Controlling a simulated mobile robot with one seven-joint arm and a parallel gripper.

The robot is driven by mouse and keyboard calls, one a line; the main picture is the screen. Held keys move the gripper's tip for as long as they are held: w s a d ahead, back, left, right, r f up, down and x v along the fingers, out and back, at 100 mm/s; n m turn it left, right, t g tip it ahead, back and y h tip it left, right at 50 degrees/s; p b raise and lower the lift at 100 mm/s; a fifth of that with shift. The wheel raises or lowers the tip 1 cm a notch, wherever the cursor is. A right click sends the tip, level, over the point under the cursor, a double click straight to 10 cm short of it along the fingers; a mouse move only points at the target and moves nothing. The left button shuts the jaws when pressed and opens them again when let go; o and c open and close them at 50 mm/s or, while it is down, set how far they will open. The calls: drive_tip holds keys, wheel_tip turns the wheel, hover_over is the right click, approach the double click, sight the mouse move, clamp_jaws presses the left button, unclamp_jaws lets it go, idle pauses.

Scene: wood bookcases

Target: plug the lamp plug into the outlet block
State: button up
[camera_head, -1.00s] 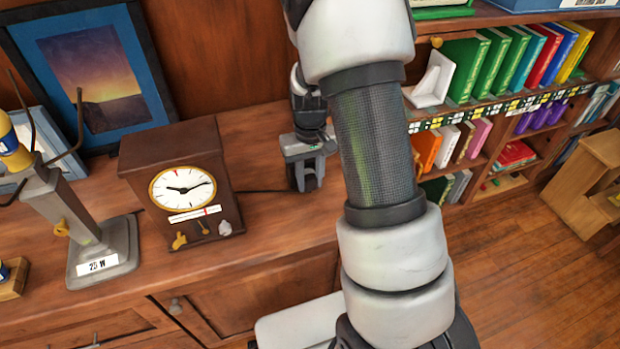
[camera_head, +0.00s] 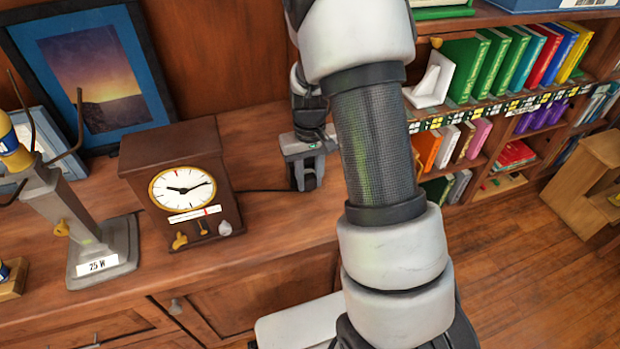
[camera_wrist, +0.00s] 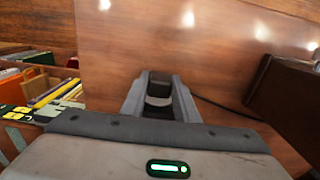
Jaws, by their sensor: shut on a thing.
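My gripper (camera_head: 307,178) is low over the wooden cabinet top, right of the clock. In the wrist view its fingers (camera_wrist: 158,92) are close together, with a small pale-and-dark piece between them, which I take to be the lamp plug (camera_wrist: 158,101). The plug's body is mostly hidden by the fingers. A dark cord (camera_head: 262,190) runs from the gripper left toward the clock; it also shows in the wrist view (camera_wrist: 215,104). I cannot make out the outlet block in either view. A grey stand (camera_head: 85,235) labelled "25 W" is at the left.
A brown clock (camera_head: 182,185) stands left of the gripper. Framed pictures (camera_head: 90,70) lean behind it. A bookcase with colored books (camera_head: 480,65) is at the right. The cabinet top (camera_head: 275,235) is bare in front of the gripper.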

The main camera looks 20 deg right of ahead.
drive_tip(key=shift+w, duration=0.4)
drive_tip(key=o, duration=1.1)
drive_tip(key=shift+w, duration=0.1)
drive_tip(key=shift+o, duration=0.2)
wheel_tip(320, 180, up, 18)
drive_tip(key=p, duration=0.3)
drive_tip(key=shift+f, duration=0.25)
